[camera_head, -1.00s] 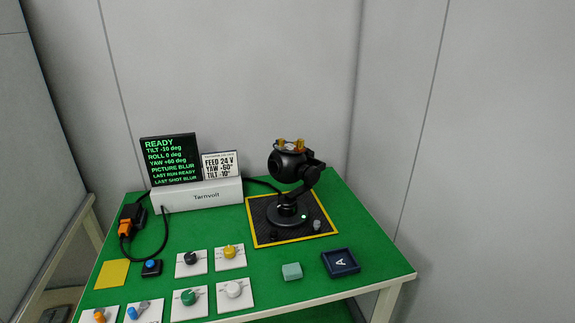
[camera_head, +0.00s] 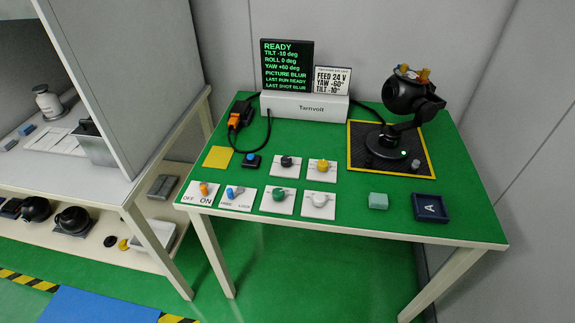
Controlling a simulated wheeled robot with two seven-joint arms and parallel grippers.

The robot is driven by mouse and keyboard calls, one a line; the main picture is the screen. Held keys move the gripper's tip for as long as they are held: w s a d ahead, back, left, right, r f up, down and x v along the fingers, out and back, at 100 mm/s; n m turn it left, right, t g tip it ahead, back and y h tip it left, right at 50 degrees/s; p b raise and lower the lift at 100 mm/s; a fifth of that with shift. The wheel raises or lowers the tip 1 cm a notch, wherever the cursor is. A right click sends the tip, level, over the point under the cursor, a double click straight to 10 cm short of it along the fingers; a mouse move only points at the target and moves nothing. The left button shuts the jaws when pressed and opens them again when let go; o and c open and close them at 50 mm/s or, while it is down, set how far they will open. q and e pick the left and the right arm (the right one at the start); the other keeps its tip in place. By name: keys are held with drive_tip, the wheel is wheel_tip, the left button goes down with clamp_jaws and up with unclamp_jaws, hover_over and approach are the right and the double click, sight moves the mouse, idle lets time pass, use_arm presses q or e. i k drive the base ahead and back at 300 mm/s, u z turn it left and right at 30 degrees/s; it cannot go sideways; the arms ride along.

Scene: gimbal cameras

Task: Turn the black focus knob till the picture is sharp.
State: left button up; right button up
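The black knob (camera_head: 287,161) sits on a white plate in the back row of knobs on the green table (camera_head: 340,223). The black gimbal camera (camera_head: 405,95) stands on a dark mat with a yellow border (camera_head: 431,160) at the right. Neither of my grippers shows in the head view.
Near the black knob are a yellow knob (camera_head: 322,165), a green knob (camera_head: 279,195), a white knob (camera_head: 319,200), an orange switch (camera_head: 204,189), a blue lever (camera_head: 232,191) and a blue button (camera_head: 250,158). A pale green block (camera_head: 378,201) and navy tray (camera_head: 431,220) lie right. Shelves stand left.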

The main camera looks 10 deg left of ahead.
sight(286, 161)
drive_tip(key=u, duration=0.4)
drive_tip(key=k, duration=0.45)
drive_tip(key=u, duration=1.15)
drive_tip(key=i, duration=0.35)
drive_tip(key=z, duration=0.9)
drive_tip(key=i, duration=0.6)
drive_tip(key=z, duration=0.65)
